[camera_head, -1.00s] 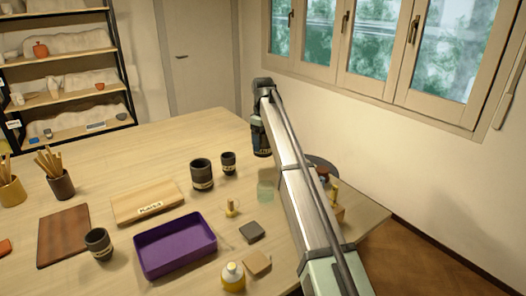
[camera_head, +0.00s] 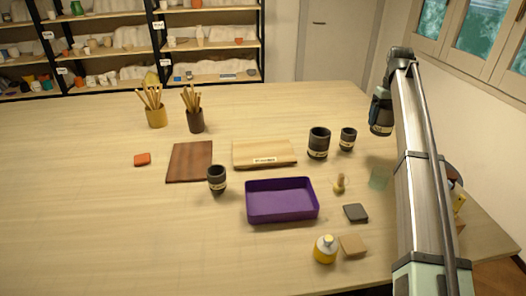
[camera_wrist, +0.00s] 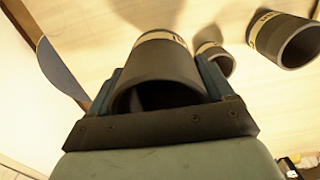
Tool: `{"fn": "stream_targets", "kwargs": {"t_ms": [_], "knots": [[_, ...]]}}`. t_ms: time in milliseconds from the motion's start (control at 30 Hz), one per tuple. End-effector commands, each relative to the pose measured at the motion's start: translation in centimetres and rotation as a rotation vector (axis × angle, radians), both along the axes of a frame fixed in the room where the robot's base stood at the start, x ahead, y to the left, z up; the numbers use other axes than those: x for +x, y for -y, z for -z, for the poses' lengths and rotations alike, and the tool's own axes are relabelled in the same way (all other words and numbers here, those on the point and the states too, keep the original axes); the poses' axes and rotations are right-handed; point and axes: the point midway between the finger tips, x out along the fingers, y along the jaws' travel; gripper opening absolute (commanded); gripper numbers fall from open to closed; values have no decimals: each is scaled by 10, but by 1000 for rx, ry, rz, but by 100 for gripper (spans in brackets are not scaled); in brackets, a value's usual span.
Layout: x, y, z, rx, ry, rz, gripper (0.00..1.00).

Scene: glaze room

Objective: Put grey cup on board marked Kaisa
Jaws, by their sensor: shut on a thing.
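My gripper (camera_head: 382,104) is shut on a dark grey cup with a pale lettered band (camera_head: 381,127), at the right side of the table. In the wrist view the held cup (camera_wrist: 158,72) sits between both fingers, its dark opening facing the camera. I cannot tell its height above the table. A pale wooden board (camera_head: 263,150) lies mid-table, left of my gripper and apart from it. It has a small white label on its front edge, too small to read surely now. Its top is bare.
Two dark banded cups, a larger one (camera_head: 318,143) and a smaller one (camera_head: 347,139), stand between the board and my gripper. Another dark cup (camera_head: 217,180) stands front left of the board. A purple tray (camera_head: 281,201) lies in front; a brown board (camera_head: 190,161) lies left.

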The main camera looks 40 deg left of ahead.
Motion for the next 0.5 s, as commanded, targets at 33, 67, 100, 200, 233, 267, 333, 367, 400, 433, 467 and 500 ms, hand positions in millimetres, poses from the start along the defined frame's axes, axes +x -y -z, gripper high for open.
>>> {"fn": "stream_targets", "kwargs": {"t_ms": [33, 67, 100, 200, 233, 267, 333, 367, 400, 433, 467, 500], "knots": [[-6, -13, -2, -1, 1, -6, 41], [-9, -19, -2, -1, 1, -9, 41], [-14, -29, -3, 0, 1, -15, 41], [-29, -57, -5, 1, 2, -44, 41], [-34, -66, -6, 0, 3, -56, 41], [-40, -76, -7, 1, 4, -68, 41], [-54, -99, -9, 2, 5, -99, 41], [-61, -110, -9, 2, 6, -113, 41], [-70, -124, -10, 3, 7, -132, 41], [-77, -135, -11, 3, 7, -146, 41], [-84, -145, -12, 3, 8, -160, 41], [-93, -159, -13, 4, 9, -179, 41]]}}
